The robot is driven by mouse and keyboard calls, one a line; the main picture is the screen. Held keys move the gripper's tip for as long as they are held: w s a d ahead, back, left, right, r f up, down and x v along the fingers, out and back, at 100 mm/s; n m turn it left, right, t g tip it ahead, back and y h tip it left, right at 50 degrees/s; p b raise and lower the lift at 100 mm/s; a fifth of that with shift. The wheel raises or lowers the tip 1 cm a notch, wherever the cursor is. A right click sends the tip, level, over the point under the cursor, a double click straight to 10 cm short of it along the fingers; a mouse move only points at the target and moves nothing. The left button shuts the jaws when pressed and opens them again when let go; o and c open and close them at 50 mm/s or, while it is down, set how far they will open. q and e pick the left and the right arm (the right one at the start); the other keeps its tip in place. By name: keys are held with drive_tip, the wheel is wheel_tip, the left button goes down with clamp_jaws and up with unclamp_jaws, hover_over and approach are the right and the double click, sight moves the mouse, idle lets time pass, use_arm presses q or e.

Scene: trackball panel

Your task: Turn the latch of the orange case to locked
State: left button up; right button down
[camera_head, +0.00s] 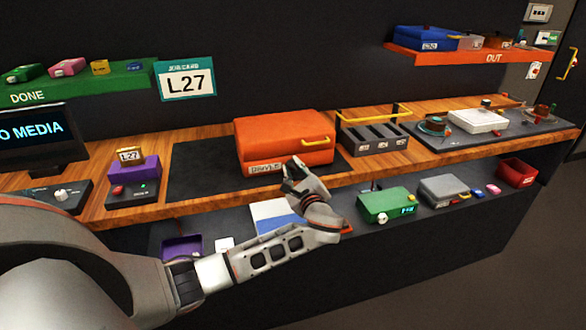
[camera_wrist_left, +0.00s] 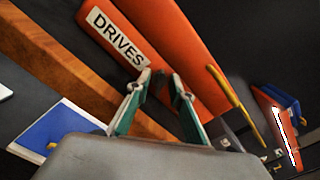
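The orange case (camera_head: 270,138) lies on a dark mat on the wooden counter, lid down, with a DRIVES label on its front. A yellow handle (camera_head: 315,142) is on its front right; the handle also shows in the left wrist view (camera_wrist_left: 235,100). My left gripper (camera_head: 292,174) is in front of the case, just right of the label. In the left wrist view its two fingers (camera_wrist_left: 160,78) are apart, with their tips close to the case front. A small dark shape shows between the tips; I cannot tell if it is the latch. The latch's position is not readable. My right gripper is out of view.
A grey slotted rack (camera_head: 375,137) stands right of the case, and a purple block device (camera_head: 134,180) stands left. The lower shelf below the gripper holds a blue and white item (camera_head: 275,215) and a green box (camera_head: 386,205). The mat left of the case is clear.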

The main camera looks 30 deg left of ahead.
use_arm(q)
clamp_jaws()
drive_tip(key=n, duration=0.1)
drive_tip(key=n+b, duration=0.1)
drive_tip(key=n, duration=0.1)
drive_tip(key=shift+f, duration=0.25)
drive_tip(key=n+b, duration=0.2)
drive_tip(key=n, duration=0.2)
drive_tip(key=shift+s+f, duration=0.1)
drive_tip(key=shift+f, duration=0.05)
drive_tip(key=shift+n+b, duration=0.8)
drive_tip(key=shift+n, duration=0.4)
drive_tip(key=shift+n+b, duration=0.4)
drive_tip(key=shift+n, duration=0.2)
